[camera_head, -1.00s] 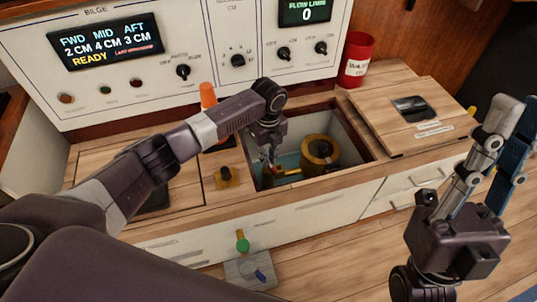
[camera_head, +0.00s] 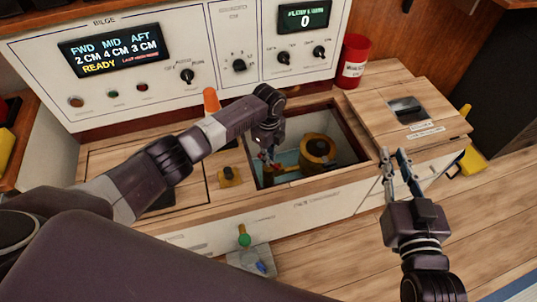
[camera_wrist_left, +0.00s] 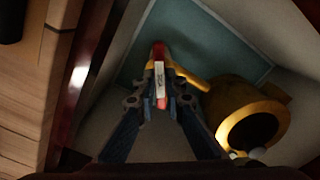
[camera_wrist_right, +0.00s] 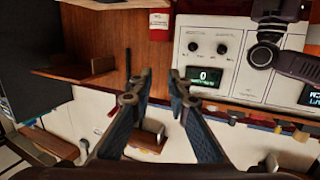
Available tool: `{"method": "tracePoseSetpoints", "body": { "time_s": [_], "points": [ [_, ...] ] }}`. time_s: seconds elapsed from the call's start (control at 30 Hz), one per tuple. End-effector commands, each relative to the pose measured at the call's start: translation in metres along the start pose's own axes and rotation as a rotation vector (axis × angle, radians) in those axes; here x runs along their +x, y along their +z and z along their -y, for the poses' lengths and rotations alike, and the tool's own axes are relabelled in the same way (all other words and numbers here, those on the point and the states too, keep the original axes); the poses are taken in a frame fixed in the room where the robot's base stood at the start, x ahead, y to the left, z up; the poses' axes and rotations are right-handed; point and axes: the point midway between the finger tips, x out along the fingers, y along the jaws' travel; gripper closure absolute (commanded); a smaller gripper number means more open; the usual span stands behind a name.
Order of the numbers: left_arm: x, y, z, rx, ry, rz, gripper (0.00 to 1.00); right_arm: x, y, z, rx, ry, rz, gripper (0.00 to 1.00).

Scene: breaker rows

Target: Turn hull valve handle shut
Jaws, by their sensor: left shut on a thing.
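The valve handle (camera_wrist_left: 160,88) is red with a white label and shows upright in the left wrist view. My left gripper (camera_head: 267,160) reaches down into the open hatch and is shut on this handle; its fingers hide part of it. A yellow brass valve body (camera_head: 318,150) stands beside the gripper in the hatch. It also shows in the left wrist view (camera_wrist_left: 245,112), with a short yellow arm running toward the handle. My right gripper (camera_head: 394,158) is open and empty, in front of the bench's right part.
The hatch rim (camera_head: 350,125) and its walls surround the left gripper closely. An orange cone-like object (camera_head: 211,101) stands behind my left arm. A red container (camera_head: 354,62) stands at the back. A wooden lid (camera_head: 440,125) lies at the right.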

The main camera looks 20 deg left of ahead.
Motion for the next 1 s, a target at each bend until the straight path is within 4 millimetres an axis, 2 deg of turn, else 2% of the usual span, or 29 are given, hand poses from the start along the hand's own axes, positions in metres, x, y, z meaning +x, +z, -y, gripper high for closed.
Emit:
{"method": "tracePoseSetpoints", "body": {
  "time_s": [0.27,0.47,0.6,0.77,0.9,1.0],
  "points": [
    [-0.002,0.000,-0.001,-0.131,0.003,-0.001,1.00,-0.024,0.072,-0.010,-0.002,0.020,0.344,0.84],
    [-0.002,0.000,-0.001,-0.240,0.003,-0.001,1.00,-0.060,0.120,-0.016,0.001,0.036,0.593,0.84],
    [-0.002,0.000,-0.001,-0.328,0.003,-0.001,1.00,-0.093,0.148,-0.020,0.005,0.046,0.769,0.84],
    [-0.002,-0.001,-0.001,-0.441,0.003,-0.001,1.00,-0.138,0.174,-0.024,0.011,0.059,0.970,0.84],
    [-0.002,0.000,-0.001,-0.554,0.003,-0.001,1.00,-0.182,0.190,-0.026,0.018,0.069,1.147,0.84],
    [-0.002,0.000,-0.001,-0.641,0.003,0.000,1.00,-0.181,0.185,-0.026,0.018,0.068,1.143,0.84]
  ]
}}
